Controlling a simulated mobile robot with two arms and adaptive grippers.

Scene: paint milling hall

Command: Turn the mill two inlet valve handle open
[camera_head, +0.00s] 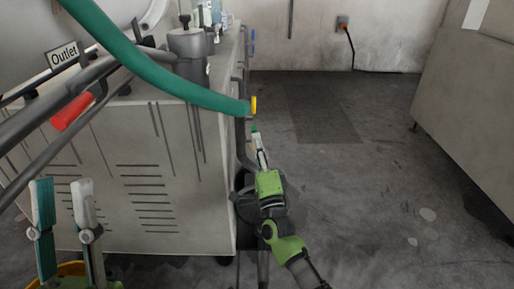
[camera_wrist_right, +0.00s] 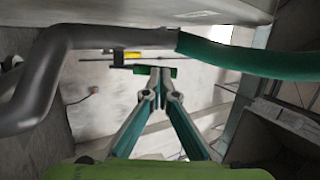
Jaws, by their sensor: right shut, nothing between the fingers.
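A yellow part (camera_head: 253,106), perhaps the inlet valve handle, shows at the end of the green hose beside the cabinet. In the right wrist view a yellow handle (camera_wrist_right: 135,55) lies by the grey pipe near the hose end. No label marks it as mill two's inlet. My right gripper (camera_head: 255,130) is shut and empty, its tips just below the yellow part; contact cannot be told. In its wrist view the fingertips (camera_wrist_right: 157,72) meet below and right of the handle. My left gripper (camera_head: 62,183) is open and empty at the lower left.
A green hose (camera_head: 165,80) arches over the grey cabinet (camera_head: 150,190). A red handle (camera_head: 72,112) sits on pipes near an "Outlet" sign (camera_head: 63,56). Another cabinet (camera_head: 470,100) stands at the right. The floor (camera_head: 370,200) between is clear.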

